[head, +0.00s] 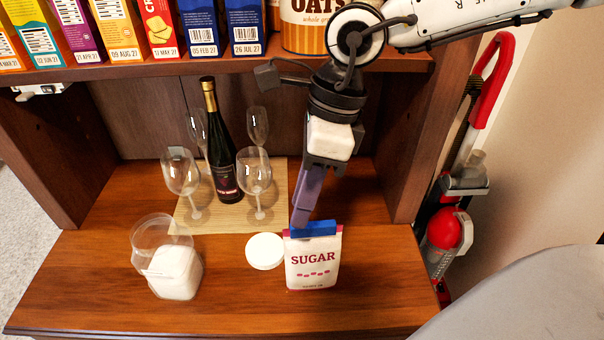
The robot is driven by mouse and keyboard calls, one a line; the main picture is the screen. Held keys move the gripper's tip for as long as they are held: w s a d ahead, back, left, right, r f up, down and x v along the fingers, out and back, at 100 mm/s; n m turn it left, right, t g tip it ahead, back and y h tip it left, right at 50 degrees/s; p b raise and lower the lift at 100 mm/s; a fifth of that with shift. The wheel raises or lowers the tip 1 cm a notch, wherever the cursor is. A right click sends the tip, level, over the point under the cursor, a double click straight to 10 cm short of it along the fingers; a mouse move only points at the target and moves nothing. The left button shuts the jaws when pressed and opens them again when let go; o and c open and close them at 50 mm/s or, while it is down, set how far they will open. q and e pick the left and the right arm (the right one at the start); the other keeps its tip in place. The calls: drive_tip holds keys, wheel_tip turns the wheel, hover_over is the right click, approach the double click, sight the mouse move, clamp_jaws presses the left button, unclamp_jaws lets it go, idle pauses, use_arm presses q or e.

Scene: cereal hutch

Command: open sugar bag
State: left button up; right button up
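A white sugar bag (312,265) with red lettering stands upright on the wooden counter, right of centre. A blue clip (314,229) lies across its top edge. My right gripper (301,215) reaches down from above, its purple fingers at the left part of the clip. The fingers overlap in this view, so I cannot tell whether they are open or shut, or whether they touch the clip. My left gripper is not in view.
A clear jar (156,233) with white contents stands at the left, and a round white lid (265,251) lies left of the bag. A wine bottle (222,160) and several glasses stand on a mat (276,214) behind. The shelf (160,69) holding boxes overhangs the counter.

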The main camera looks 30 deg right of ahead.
sight(313, 224)
drive_tip(key=d+h, duration=0.1)
drive_tip(key=d+n+h, duration=0.1)
drive_tip(key=shift+w+r+h, duration=0.2)
drive_tip(key=shift+r+h, duration=0.05)
drive_tip(key=shift+h, duration=0.05)
drive_tip(key=shift+d+n, duration=0.2)
drive_tip(key=shift+n, duration=0.1)
drive_tip(key=shift+f+b, duration=0.35)
drive_tip(key=shift+f, duration=0.3)
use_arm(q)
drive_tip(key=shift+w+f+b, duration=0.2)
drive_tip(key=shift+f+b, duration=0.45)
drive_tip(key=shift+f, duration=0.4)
use_arm(e)
drive_tip(key=shift+f, duration=1.5)
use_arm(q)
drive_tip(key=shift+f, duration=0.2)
use_arm(e)
drive_tip(key=shift+f, duration=0.15)
use_arm(q)
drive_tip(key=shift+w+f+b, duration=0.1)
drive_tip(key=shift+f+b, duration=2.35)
drive_tip(key=shift+b, duration=0.2)
use_arm(e)
drive_tip(key=shift+f, duration=2.05)
